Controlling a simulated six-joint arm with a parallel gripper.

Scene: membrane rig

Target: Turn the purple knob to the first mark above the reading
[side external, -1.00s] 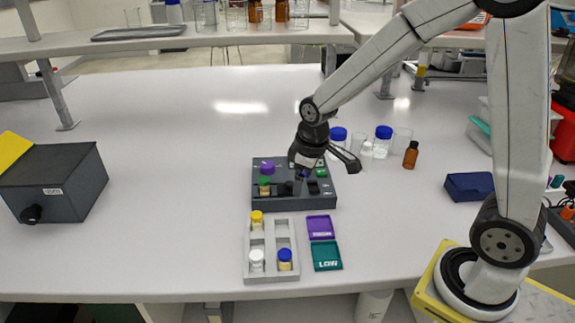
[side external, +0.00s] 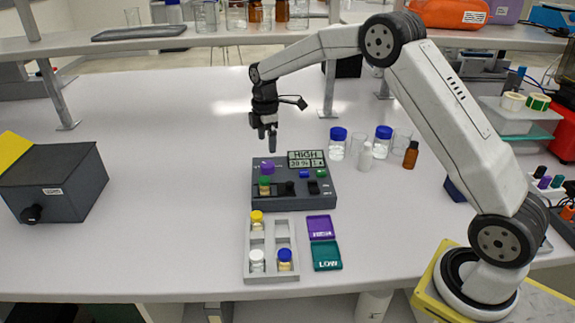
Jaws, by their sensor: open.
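The purple knob (side external: 267,167) is on the left rear of the dark grey rig (side external: 293,203), above a green-topped part (side external: 265,182). The rig's display (side external: 306,160) shows HIGH on the left, with smaller text that looks like 30 % and a 1. The knob's marks are too small to read. My gripper (side external: 270,145) is open and empty, pointing down just above the purple knob in the picture, apart from it. The exact gap in depth is hard to tell.
A grey tray (side external: 271,278) with several capped vials stands in front of the rig, beside a purple HIGH tile (side external: 320,227) and a teal LOW tile (side external: 326,257). Bottles (side external: 383,141) stand at right. A dark box (side external: 58,182) is at far left. The bench between is clear.

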